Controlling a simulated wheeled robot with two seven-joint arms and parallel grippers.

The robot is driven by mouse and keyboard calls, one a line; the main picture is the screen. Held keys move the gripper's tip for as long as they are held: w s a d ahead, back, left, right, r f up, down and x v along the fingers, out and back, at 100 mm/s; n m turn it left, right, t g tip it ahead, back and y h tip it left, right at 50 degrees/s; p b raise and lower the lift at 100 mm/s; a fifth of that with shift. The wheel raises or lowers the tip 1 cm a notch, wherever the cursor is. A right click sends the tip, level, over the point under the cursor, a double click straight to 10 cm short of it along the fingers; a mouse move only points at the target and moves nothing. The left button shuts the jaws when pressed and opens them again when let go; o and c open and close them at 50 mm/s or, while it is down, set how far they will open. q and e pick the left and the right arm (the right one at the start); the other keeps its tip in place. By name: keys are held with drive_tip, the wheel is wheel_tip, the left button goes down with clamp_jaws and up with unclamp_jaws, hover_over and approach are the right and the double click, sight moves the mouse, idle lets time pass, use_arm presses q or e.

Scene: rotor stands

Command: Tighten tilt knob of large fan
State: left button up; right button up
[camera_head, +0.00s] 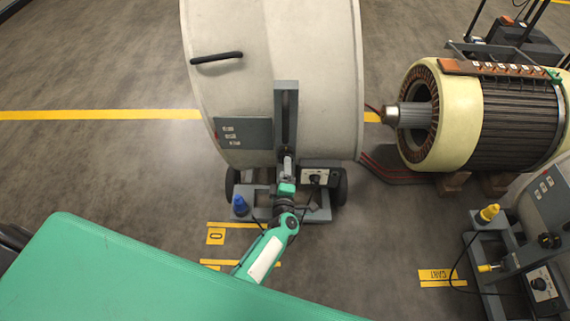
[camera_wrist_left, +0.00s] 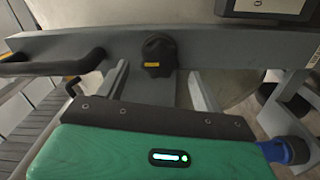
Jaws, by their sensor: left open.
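The large fan (camera_head: 325,70) is a big pale grey drum with a black handle, standing on a wheeled base in the head view. A grey upright bracket (camera_head: 287,100) runs down its front. In the left wrist view the black tilt knob (camera_wrist_left: 159,50), with a small yellow label, sits on a grey bar (camera_wrist_left: 225,48). I cannot make the knob out in the head view. My left gripper (camera_head: 288,158) is at the bracket's lower end. Its two fingers (camera_wrist_left: 158,70) are apart, one on either side of the knob's line; contact is not clear. My right gripper is not in view.
A blue-capped part (camera_head: 240,205) and a control box (camera_head: 320,178) are on the fan's base. A large motor (camera_head: 480,115) stands to the right on wooden blocks. A second unit with a yellow-capped part (camera_head: 488,213) is at lower right. The floor at left is clear.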

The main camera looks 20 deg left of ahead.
use_arm(q)
drive_tip(key=v, duration=1)
